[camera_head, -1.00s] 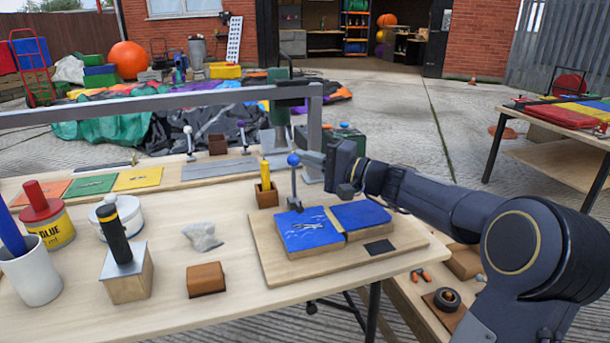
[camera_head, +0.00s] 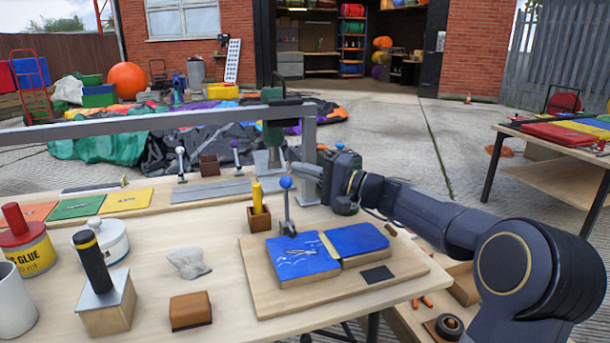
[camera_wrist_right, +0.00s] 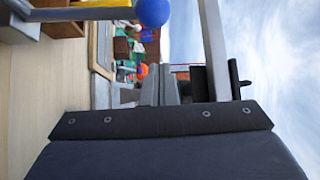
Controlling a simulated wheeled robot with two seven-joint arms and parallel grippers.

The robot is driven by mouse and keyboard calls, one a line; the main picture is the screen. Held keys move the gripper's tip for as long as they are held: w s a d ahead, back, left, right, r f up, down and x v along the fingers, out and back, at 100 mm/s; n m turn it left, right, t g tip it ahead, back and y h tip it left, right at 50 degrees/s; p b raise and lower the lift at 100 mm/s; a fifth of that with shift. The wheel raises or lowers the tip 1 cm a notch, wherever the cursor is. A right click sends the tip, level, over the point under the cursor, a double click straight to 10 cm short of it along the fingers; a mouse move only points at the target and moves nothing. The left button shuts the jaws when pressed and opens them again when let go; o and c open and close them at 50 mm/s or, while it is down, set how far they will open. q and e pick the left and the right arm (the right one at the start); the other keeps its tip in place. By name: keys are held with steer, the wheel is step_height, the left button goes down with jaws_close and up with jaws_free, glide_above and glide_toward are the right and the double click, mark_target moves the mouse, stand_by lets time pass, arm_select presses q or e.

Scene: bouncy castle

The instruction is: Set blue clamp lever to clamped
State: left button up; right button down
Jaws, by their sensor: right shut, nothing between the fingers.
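The blue clamp lever (camera_head: 286,203) is a grey rod with a blue ball knob, standing nearly upright at the back left of the blue pads (camera_head: 303,255) on a wooden board. Its blue knob (camera_wrist_right: 153,12) also shows at the top edge of the right wrist view. My right gripper (camera_head: 303,172) is shut and empty, just right of and slightly above the knob in the head view. I cannot tell whether it touches the lever. My left gripper is not in view.
A wooden holder with a yellow stick (camera_head: 259,217) stands just left of the lever. A grey rail (camera_head: 150,122) crosses behind. White-knobbed (camera_head: 181,163) and purple-knobbed levers (camera_head: 236,158) stand farther back. A black-handled block (camera_head: 105,303), glue tin (camera_head: 27,248) and brown block (camera_head: 190,311) are at the left.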

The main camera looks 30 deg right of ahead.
steer(key=p+v, duration=0.1)
steer(key=v, duration=0.9)
steer(key=shift+s+r, duration=0.1)
steer(key=shift+s, duration=0.05)
